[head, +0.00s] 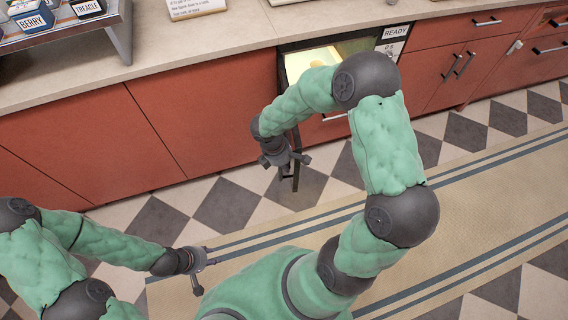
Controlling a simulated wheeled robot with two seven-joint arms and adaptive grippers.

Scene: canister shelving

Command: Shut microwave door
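The microwave (303,60) is built into the counter front, its lit yellow inside showing and a READY panel (394,36) at its right. My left gripper (205,277) is open and empty over the floor at the lower left.
A counter (220,35) runs along the back above red cabinets (190,115). A rack (122,30) with labelled canisters stands at its left end. Cabinet handles (465,65) stick out at the right. The checkered floor and striped rug (490,210) are clear.

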